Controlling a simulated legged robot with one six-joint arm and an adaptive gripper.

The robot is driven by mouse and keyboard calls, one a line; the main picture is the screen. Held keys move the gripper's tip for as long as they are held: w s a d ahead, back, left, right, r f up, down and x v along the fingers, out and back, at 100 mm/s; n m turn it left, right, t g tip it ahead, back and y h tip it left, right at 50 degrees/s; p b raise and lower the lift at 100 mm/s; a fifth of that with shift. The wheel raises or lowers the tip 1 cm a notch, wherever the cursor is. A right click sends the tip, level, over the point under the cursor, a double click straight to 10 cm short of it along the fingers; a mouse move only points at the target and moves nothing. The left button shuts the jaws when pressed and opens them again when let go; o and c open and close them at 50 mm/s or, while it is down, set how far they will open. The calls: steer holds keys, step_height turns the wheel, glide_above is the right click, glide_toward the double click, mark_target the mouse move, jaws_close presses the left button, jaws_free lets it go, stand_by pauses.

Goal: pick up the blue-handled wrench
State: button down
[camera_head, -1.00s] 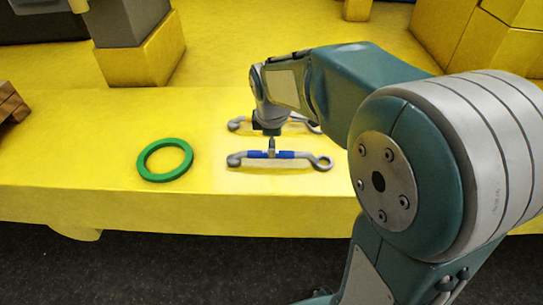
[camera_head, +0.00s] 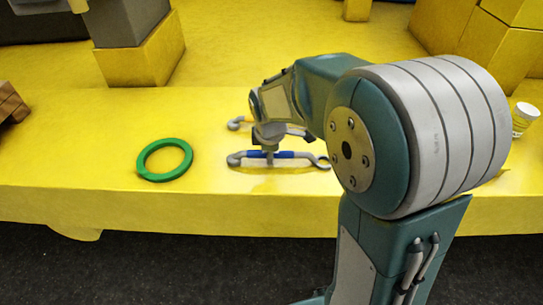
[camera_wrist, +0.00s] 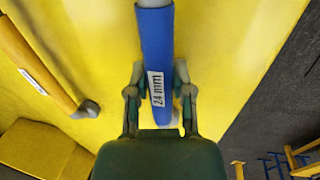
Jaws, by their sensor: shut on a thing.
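The blue-handled wrench (camera_head: 250,155) lies crosswise near the front of the yellow surface, its grey ends pointing left and right. My gripper (camera_head: 270,158) reaches down onto its handle from above. In the wrist view, the blue handle (camera_wrist: 156,38) with its "24 mm" label runs between the two fingers of my gripper (camera_wrist: 158,80), which is shut on it. The wrench appears to be at the surface; I cannot tell any small gap beneath it.
An orange-handled wrench (camera_head: 236,122) lies just behind, partly hidden by my arm; it also shows in the wrist view (camera_wrist: 35,62). A green ring (camera_head: 165,160) lies to the left. A cup (camera_head: 524,117) stands far right. The yellow surface (camera_head: 100,215) drops to a dark floor.

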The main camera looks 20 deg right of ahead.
steer(key=shift+r, duration=0.5)
step_height(320, 180, up, 2)
steer(key=shift+r, duration=0.25)
steer(key=s+r, duration=0.9)
steer(key=s, duration=0.5)
steer(key=shift+a+r, duration=0.2)
steer(key=shift+r, duration=0.05)
